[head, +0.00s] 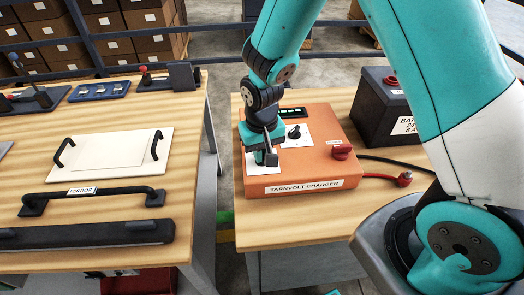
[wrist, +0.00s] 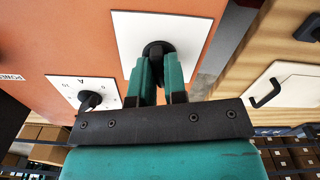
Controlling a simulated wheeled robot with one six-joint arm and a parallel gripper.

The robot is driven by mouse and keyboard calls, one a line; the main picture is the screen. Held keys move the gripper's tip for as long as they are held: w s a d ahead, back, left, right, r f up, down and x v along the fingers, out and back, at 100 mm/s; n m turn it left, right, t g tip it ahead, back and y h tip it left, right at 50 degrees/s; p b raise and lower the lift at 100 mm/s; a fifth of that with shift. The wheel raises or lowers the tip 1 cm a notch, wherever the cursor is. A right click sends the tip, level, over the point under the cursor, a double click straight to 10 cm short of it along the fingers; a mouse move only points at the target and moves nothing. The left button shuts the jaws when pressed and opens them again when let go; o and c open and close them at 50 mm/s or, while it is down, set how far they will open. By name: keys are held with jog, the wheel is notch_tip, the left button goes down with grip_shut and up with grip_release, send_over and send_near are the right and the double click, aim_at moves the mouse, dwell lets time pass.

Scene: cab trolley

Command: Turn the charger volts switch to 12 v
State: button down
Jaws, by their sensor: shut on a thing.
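The orange charger (head: 305,165), labelled TARNVOLT CHARGER, sits on the right wooden table. My gripper (head: 266,158) points down at its near left white plate (head: 251,163). In the wrist view the two teal fingers (wrist: 159,92) are shut on a black knob (wrist: 158,48) at the middle of a white plate (wrist: 130,28). No markings show on that plate, so I cannot tell the knob's setting. A second black knob (head: 294,132) stands free on another plate; in the wrist view this knob (wrist: 92,101) has a dial marked A.
A red knob (head: 342,151) sits on the charger's right side. The left table (head: 190,150) holds a mirror bar, a white panel with handles and levers. A gap separates the tables.

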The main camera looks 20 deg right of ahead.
jog(key=shift+n, duration=1.3)
jog(key=shift+w+n, duration=0.1)
jog(key=shift+n, duration=0.2)
jog(key=c, duration=1.2)
grip_release()
jog(key=shift+o, duration=0.2)
notch_tip(320, 180, up, 18)
jog(key=b, duration=0.1)
jog(key=shift+f+b, duration=0.25)
jog(key=shift+b, duration=0.05)
jog(key=s+a+r+n+y, duration=0.2)
jog(key=s, duration=0.7)
jog(key=s+a+r+n+y, duration=0.1)
jog(key=s+a+n+y, duration=0.1)
jog(key=s, duration=0.7)
jog(key=shift+s+a+r, duration=0.25)
jog(key=shift+s+r, duration=0.1)
